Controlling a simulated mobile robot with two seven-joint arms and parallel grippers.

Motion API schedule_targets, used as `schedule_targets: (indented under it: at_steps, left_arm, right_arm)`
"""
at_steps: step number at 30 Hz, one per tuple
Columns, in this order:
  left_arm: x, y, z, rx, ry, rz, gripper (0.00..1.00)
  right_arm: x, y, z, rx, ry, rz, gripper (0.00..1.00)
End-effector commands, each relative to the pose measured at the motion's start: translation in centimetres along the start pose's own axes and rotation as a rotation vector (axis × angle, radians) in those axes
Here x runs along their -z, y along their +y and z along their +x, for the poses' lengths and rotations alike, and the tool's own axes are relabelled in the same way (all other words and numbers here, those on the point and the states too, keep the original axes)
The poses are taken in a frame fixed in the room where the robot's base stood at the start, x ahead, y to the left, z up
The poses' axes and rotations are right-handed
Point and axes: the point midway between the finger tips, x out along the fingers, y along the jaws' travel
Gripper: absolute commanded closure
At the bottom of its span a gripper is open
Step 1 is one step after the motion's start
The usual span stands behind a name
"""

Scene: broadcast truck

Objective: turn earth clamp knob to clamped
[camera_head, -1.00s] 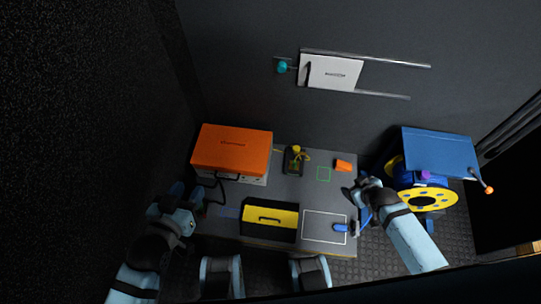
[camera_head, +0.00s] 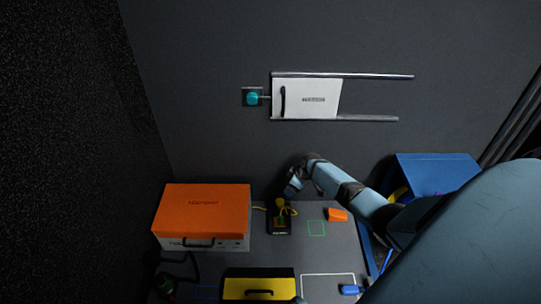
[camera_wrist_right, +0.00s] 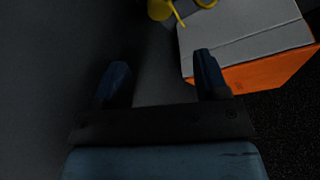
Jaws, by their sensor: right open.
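A small dark block with a yellow knob (camera_head: 280,206) and a yellow cable stands at the back of the table, right of the orange-lidded case; I take this as the earth clamp. In the right wrist view a yellow rounded part with a thin yellow cable (camera_wrist_right: 160,9) shows at the top edge, beyond my fingers. My right gripper (camera_head: 292,188) is just above and behind the yellow knob in the head view. Its two fingers (camera_wrist_right: 158,82) are apart with nothing between them. Whether they touch the knob is not clear. My left gripper is out of view.
The orange-lidded case (camera_head: 205,210) stands close on the left; its orange side (camera_wrist_right: 268,70) is beside my right finger. An orange wedge (camera_head: 337,215) lies right of the clamp. A yellow-topped box (camera_head: 260,284) is in front. A teal knob (camera_head: 252,98) and white panel (camera_head: 306,98) are on the wall.

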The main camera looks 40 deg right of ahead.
Motion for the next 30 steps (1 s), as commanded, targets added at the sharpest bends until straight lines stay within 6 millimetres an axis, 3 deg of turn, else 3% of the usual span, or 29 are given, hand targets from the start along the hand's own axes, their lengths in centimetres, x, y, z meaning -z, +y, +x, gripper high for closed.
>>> schedule_targets:
  at_steps: [8,12,18,30]
  left_arm:
    - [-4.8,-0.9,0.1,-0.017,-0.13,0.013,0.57]
    - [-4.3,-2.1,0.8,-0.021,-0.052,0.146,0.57]
    - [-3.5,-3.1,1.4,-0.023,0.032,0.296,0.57]
    - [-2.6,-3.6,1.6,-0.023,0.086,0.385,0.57]
  right_arm:
    - [-0.2,-0.2,5.8,0.002,0.0,0.001,0.33]
    - [-0.2,-0.1,8.9,0.0,0.0,0.001,0.33]
    - [-0.1,-0.1,11.8,0.0,0.0,0.0,0.33]
    - [0.0,-0.1,13.1,-0.001,0.0,-0.001,0.33]
